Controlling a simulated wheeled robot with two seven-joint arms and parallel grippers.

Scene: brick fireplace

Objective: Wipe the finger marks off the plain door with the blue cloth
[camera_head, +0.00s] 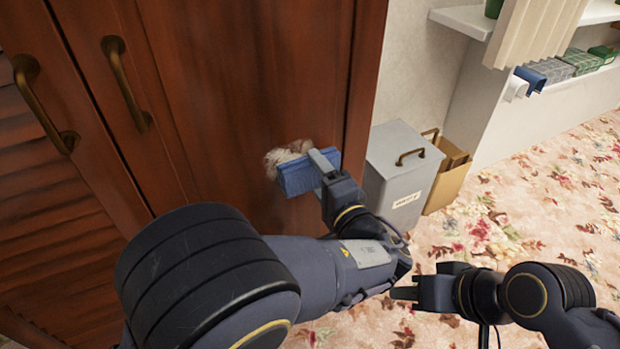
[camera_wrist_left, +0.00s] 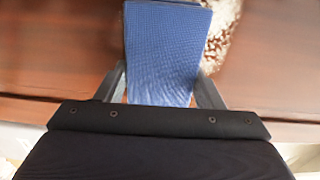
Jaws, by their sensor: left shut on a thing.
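The plain door (camera_head: 230,85) is smooth reddish-brown wood with a curved brass handle at its left. A pale smudge of finger marks (camera_head: 287,155) shows low on it, partly covered by the blue cloth (camera_head: 298,178). My left gripper (camera_head: 322,172) is shut on the blue cloth, which is at the door over the lower right of the marks. In the left wrist view the cloth (camera_wrist_left: 165,45) stands between the two fingers, and speckled marks (camera_wrist_left: 218,35) show to its right. I cannot tell whether the cloth presses on the wood. My right gripper (camera_head: 405,293) is low at the right, apart from the door; its jaw gap is unclear.
A louvred door (camera_head: 50,200) with a brass handle is at the left. A grey lidded bin (camera_head: 395,165) and a cardboard box (camera_head: 450,175) stand right of the cabinet. A white shelf is further right. The flowered carpet (camera_head: 540,215) is clear at the right.

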